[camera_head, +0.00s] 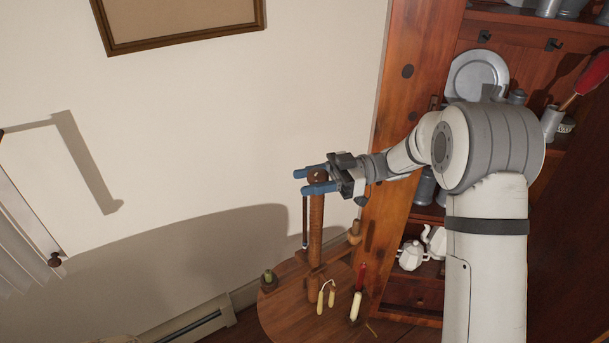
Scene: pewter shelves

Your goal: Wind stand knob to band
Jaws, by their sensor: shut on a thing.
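A wooden stand (316,228) rises as an upright post from a round wooden table. Its brown knob (317,176) is at the top of the post. My gripper (316,181) reaches in from the right with its blue fingers on either side of the knob, shut on it. The fingers and the gripper body hide part of the knob. A thin dark rod (304,222) hangs beside the post on the left. I cannot make out the band from this view.
The round table (283,310) holds a small green item (269,276), pale candles (356,305) and a red-handled item (361,275). A wooden shelf unit (402,85) with pewter ware and white teapots (411,255) stands right. Bare wall lies behind and left.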

